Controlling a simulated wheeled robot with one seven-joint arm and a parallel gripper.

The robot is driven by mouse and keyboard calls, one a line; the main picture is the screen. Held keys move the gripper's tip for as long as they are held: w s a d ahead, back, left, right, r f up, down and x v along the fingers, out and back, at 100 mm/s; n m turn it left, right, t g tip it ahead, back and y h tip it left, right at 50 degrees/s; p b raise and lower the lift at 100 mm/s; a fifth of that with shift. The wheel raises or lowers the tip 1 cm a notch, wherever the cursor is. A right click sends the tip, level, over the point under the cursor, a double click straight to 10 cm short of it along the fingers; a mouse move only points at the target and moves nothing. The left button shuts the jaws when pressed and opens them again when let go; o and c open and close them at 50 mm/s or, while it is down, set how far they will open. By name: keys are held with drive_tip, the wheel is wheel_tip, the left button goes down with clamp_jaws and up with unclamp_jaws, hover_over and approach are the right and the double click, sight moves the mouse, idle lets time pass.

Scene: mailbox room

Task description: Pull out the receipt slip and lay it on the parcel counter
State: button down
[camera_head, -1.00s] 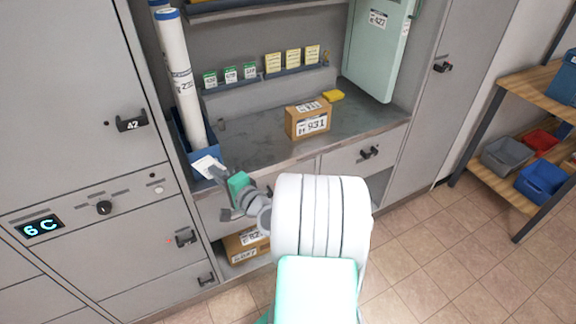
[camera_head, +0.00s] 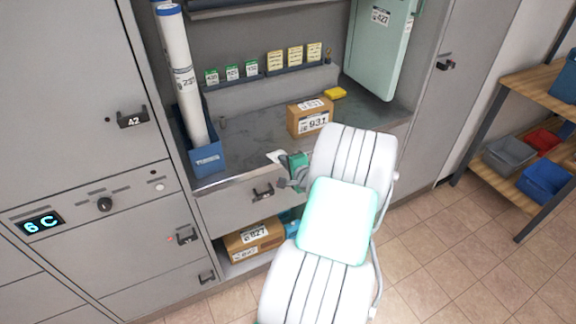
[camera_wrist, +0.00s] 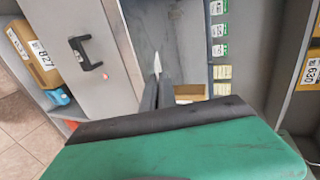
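The white receipt slip (camera_head: 275,157) sticks out from the tip of my gripper (camera_head: 284,172) in the head view. In the wrist view the slip (camera_wrist: 157,64) shows nearly edge-on between the two dark fingertips (camera_wrist: 157,86), which are closed together on it. The slip appears over the front part of the grey parcel counter (camera_head: 240,140), short of the cardboard parcel. I cannot tell whether it touches the counter top, which also shows in the wrist view (camera_wrist: 183,42).
A cardboard parcel (camera_head: 310,117) and a yellow block (camera_head: 334,93) stand on the counter. The counter's left middle is clear.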

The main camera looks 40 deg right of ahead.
sight(273, 153)
drive_tip(key=shift+b+x, duration=2)
drive_tip(key=shift+x, duration=2.75)
drive_tip(key=shift+s+f, duration=0.1)
drive_tip(key=shift+f, duration=0.05)
drive_tip(key=c, duration=1.6)
unclamp_jaws()
drive_tip(key=shift+s, duration=0.1)
drive_tip(key=s+a, duration=0.2)
drive_tip(key=s, duration=0.7)
drive_tip(key=shift+s+a+p, duration=0.25)
drive_tip(key=shift+a+p, duration=0.1)
drive_tip(key=shift+a, duration=0.05)
